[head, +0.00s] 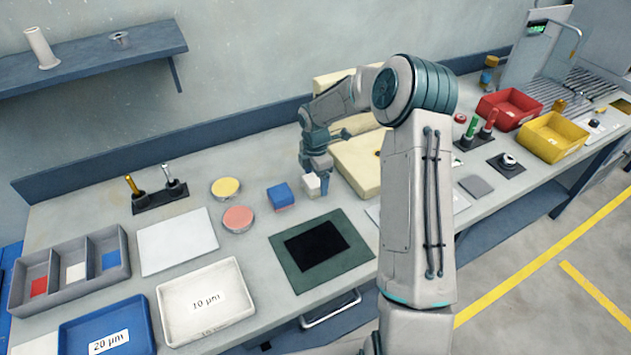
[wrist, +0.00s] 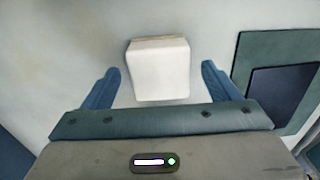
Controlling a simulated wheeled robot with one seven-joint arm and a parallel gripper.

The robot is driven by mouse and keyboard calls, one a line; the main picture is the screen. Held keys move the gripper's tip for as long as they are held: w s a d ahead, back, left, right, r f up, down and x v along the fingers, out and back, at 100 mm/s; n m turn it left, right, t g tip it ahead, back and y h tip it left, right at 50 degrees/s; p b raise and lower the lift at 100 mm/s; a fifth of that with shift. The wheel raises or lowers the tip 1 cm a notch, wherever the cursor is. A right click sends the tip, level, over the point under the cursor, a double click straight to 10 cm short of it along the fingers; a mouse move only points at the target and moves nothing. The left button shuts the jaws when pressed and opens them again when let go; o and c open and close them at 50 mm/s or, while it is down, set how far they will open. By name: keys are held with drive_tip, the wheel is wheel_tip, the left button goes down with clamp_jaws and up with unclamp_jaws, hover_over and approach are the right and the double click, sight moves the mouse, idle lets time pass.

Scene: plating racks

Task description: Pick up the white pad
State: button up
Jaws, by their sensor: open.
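The white pad (head: 311,184) is a small white block on the grey bench, just right of a blue block (head: 280,196) with a red lower part. In the wrist view the white pad (wrist: 160,68) lies between and a little beyond the tips of my two blue fingers, with a gap on each side. My gripper (wrist: 160,70) is open and empty. In the head view my gripper (head: 318,188) points down at the pad and partly hides it. I cannot tell the exact height of the fingertips over the bench.
A dark green mat (head: 283,259) with a black centre lies in front of the pad. A cream case (head: 357,176) stands close on the right. Yellow (head: 225,187) and pink (head: 238,219) round dishes are to the left. A divided grey tray (head: 75,296) stands at far left.

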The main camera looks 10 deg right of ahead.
drive_tip(key=shift+f, duration=0.8)
drive_tip(key=c, duration=1.1)
drive_tip(key=shift+r, duration=0.1)
drive_tip(key=shift+r, duration=0.6)
wheel_tip(320, 180, up, 3)
drive_tip(key=shift+w+f+b, duration=0.1)
drive_tip(key=shift+b, duration=0.65)
drive_tip(key=s+d+r+b, duration=0.2)
drive_tip(key=s+d+r, duration=0.4)
drive_tip(key=d, duration=0.4)
drive_tip(key=shift+r, duration=0.45)
drive_tip(key=shift+s, duration=0.1)
